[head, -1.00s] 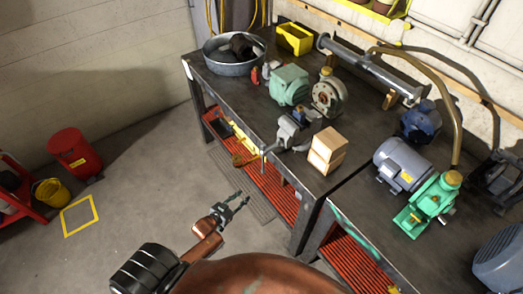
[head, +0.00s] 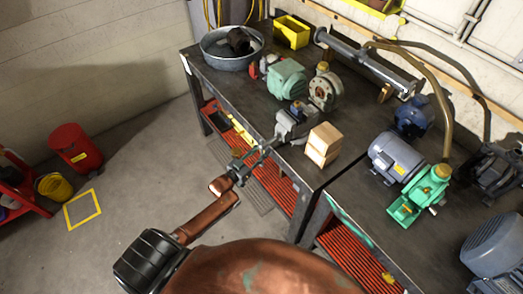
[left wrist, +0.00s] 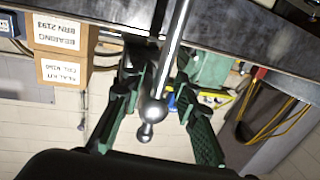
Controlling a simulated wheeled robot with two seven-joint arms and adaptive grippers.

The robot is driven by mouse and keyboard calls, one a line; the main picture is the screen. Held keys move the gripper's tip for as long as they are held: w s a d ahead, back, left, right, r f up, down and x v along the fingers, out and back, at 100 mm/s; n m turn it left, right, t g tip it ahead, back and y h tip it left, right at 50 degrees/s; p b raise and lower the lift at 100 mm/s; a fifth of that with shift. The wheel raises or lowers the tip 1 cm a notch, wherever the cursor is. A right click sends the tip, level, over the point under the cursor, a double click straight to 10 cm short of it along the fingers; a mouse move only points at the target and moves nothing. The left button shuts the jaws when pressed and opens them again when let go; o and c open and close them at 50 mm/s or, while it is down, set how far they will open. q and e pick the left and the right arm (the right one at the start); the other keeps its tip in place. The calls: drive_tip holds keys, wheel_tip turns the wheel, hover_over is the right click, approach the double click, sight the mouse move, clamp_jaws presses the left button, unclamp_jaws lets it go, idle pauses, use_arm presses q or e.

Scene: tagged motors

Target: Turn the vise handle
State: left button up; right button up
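The grey vise (head: 293,124) is mounted at the front edge of the workbench. Its handle, a shiny metal bar (left wrist: 173,52) with a ball end (left wrist: 153,111), runs down between my left gripper's fingers in the left wrist view. My left gripper (head: 263,156) is in front of the vise, just off the bench edge; it also shows in the left wrist view (left wrist: 158,112). Its green-padded fingers are open, one on each side of the handle, with gaps visible. In the head view the handle is mostly hidden at the fingertips. My right gripper is not in view.
Two stacked boxes (head: 323,144) stand right of the vise. A green motor (head: 287,79) sits behind it, and a metal tub (head: 231,48) at the bench's far left. Red slatted shelving (head: 278,186) lies below. The floor at left is clear near my arm.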

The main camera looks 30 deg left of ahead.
use_arm(q)
drive_tip(key=shift+w, duration=0.15)
drive_tip(key=shift+c, duration=0.5)
clamp_jaws()
